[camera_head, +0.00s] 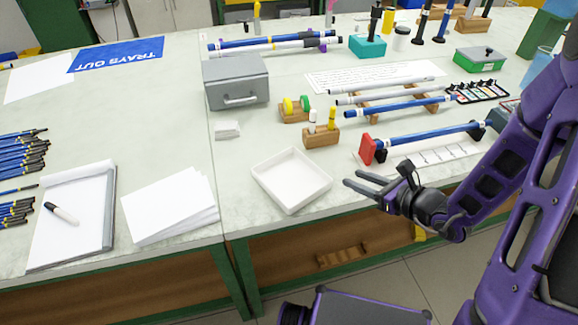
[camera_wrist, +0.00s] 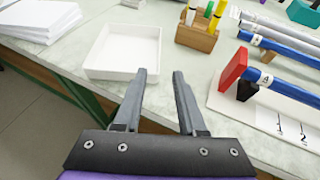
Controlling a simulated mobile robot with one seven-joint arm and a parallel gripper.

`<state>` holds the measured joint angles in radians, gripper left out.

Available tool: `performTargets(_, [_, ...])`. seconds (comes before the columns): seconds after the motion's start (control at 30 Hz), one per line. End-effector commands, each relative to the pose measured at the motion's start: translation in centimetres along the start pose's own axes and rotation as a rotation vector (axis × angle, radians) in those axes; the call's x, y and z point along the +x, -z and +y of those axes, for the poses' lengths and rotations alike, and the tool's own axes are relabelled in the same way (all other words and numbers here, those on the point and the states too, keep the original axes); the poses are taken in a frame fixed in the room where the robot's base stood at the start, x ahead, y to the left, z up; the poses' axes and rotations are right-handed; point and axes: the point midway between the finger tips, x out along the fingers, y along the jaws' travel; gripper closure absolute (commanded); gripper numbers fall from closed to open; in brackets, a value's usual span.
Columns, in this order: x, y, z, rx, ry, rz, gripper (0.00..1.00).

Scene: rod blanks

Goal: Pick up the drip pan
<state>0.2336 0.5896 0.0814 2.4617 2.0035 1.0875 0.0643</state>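The drip pan looks to be the shallow white square tray (camera_head: 291,186) near the front edge of the table, left of my gripper in the head view. It is empty. In the wrist view the white tray (camera_wrist: 112,62) lies ahead and a little left of the fingers. My gripper (camera_head: 352,185) is open and empty, just right of the tray, with its fingers pointing towards it and apart from it. The wrist view shows the two fingers (camera_wrist: 165,75) spread, with bare table between them.
A stack of white paper (camera_head: 172,207) lies left of the tray. Wooden holders with markers (camera_head: 321,137) stand behind it. A red block (camera_head: 367,149) by a blue rod (camera_head: 432,134) is close to the gripper's right. A grey box (camera_head: 236,82) stands further back. The table's front edge runs close by.

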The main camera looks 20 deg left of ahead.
Motion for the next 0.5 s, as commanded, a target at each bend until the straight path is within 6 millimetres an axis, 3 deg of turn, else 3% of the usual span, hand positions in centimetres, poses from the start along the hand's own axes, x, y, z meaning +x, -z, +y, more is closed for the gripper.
performTargets(0.17, [2.3,0.0,0.4,0.005,-0.007,-0.013,0.6])
performTargets(0.5, [9.6,-0.1,0.3,0.004,-0.005,-0.012,0.6])
